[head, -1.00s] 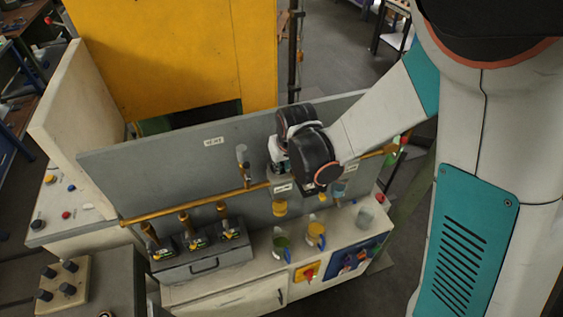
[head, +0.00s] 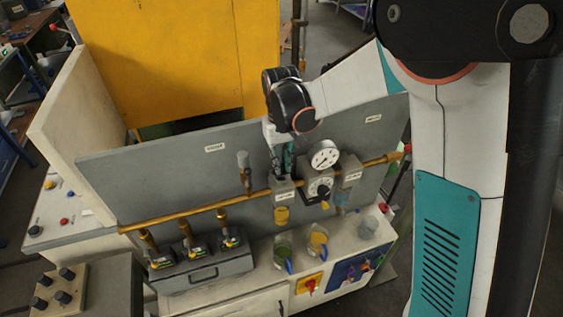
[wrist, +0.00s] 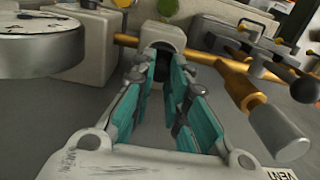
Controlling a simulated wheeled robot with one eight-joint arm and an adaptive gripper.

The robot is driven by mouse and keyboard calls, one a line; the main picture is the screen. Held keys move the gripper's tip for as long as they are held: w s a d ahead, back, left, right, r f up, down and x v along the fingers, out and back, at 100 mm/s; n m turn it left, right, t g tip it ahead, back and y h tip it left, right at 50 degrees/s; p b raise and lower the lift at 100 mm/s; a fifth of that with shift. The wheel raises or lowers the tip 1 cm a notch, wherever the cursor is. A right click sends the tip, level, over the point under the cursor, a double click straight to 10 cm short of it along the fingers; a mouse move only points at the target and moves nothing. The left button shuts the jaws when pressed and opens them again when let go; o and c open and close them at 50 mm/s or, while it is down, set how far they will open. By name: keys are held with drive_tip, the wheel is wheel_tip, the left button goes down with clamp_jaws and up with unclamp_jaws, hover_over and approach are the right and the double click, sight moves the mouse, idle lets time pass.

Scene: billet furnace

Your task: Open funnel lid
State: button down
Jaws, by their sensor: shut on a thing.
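A yellow cup (head: 282,215) shows below that block. In the wrist view my gripper (wrist: 169,68) has its teal-padded fingers drawn together at the tips, against the rounded grey block (wrist: 160,33). It is shut on a small dark part at the block, mostly hidden between the fingertips. I cannot tell for certain whether this part is the funnel lid.
A round dial gauge (head: 324,155) stands close right of my gripper, above a black knob panel (head: 318,190). A brass pipe (head: 180,212) runs along the grey panel (head: 130,180). An upright grey-handled valve (head: 244,172) stands to the left. Jugs (head: 317,240) stand below.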

drive_tip(key=c, duration=1.5)
unclamp_jaws()
drive_tip(key=shift+c, duration=0.2)
drive_tip(key=shift+r, duration=0.1)
wheel_tip(320, 180, up, 12)
drive_tip(key=shift+w, duration=0.15)
